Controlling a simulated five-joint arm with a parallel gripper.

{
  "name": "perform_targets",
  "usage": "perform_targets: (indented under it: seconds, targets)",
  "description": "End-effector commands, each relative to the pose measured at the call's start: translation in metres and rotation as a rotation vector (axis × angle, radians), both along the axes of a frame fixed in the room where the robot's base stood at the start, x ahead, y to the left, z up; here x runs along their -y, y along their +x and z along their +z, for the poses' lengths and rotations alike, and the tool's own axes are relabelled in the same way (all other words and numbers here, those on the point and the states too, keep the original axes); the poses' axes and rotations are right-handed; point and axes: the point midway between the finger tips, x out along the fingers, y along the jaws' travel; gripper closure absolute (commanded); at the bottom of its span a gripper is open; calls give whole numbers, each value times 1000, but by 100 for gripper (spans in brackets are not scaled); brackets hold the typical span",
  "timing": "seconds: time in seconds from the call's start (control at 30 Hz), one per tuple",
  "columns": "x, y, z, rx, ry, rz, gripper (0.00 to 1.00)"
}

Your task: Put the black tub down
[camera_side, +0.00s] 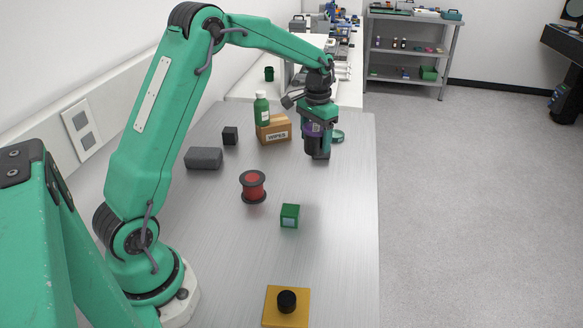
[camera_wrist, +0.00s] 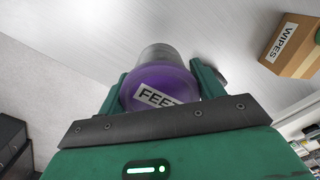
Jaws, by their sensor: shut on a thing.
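My gripper (camera_side: 316,148) points down over the far right part of the table and is shut on a tub (camera_wrist: 160,92). The tub has a purple top with a white label, partly covered, reading "FEE…", and a greyish, darker body beyond it. In the side view the tub (camera_side: 311,146) looks dark below a purple band, partly covered by the gripper. It looks upright and close to the tabletop; I cannot tell whether its base touches. The gripper's fingers stand on both sides of it in the wrist view.
A WIPES box (camera_side: 275,131) and a green bottle (camera_side: 262,109) stand left of the gripper; a green round thing (camera_side: 337,136) is just behind. The right-middle tabletop is clear.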

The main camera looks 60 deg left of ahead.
Motion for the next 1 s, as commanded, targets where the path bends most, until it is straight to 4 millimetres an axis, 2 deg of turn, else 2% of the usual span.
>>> perform_targets:
  seconds: [0.03,0.3,0.53,0.73,1.0]
  targets:
    - [10,12,0,2,0,-10,60]
    - [62,62,1,2,0,-46,60]
    - [102,88,0,0,0,-67,60]
    - [117,96,0,0,0,-74,60]
    - [116,98,-1,1,0,-73,60]
